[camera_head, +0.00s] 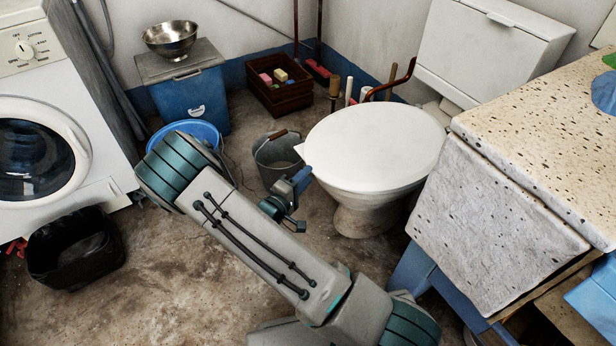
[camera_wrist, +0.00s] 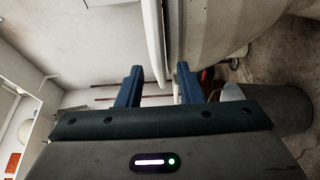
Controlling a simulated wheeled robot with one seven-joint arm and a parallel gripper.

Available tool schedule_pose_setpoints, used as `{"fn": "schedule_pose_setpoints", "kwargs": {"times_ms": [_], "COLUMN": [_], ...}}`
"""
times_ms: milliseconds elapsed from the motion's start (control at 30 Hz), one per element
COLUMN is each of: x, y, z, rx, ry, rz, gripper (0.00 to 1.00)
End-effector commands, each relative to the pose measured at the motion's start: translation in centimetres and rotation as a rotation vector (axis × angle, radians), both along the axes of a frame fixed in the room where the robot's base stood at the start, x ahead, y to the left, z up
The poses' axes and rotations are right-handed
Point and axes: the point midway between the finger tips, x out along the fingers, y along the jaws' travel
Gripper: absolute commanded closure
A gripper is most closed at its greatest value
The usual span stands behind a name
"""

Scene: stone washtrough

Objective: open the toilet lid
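The toilet (camera_head: 358,212) stands right of the middle in the head view, with its white lid (camera_head: 378,145) lying flat and closed. A small tab shows at the lid's left front edge. My gripper (camera_head: 304,178) is just left of this edge, low beside the bowl. In the wrist view, my gripper (camera_wrist: 158,70) has its two blue fingers apart. The lid (camera_wrist: 154,35) appears edge-on as a white strip whose end lies between the fingers in the picture. The bowl (camera_wrist: 215,30) is right of it. I see no clear contact, and nothing is gripped.
A grey bucket (camera_head: 272,165) stands close behind my gripper. A stone-topped counter (camera_head: 545,135) is right of the toilet, and the cistern (camera_head: 485,50) is behind it. A crate (camera_head: 280,95), a blue box (camera_head: 190,100) and a washing machine (camera_head: 90,125) line the back and left.

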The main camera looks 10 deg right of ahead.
Motion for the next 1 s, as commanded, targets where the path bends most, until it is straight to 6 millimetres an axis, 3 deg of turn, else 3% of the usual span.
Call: {"fn": "schedule_pose_setpoints", "kwargs": {"times_ms": [200,533,667,1000], "x": [1.4,1.6,1.6,1.6], "y": [-1.6,-1.8,-1.8,-1.3], "z": [-0.1,0.0,0.0,1.0], "rx": [0.001,0.001,0.001,0.012], "ry": [0.0,0.001,0.001,0.003], "rz": [0.0,0.001,0.001,0.008], "gripper": [0.67,0.67,1.0,1.0]}}
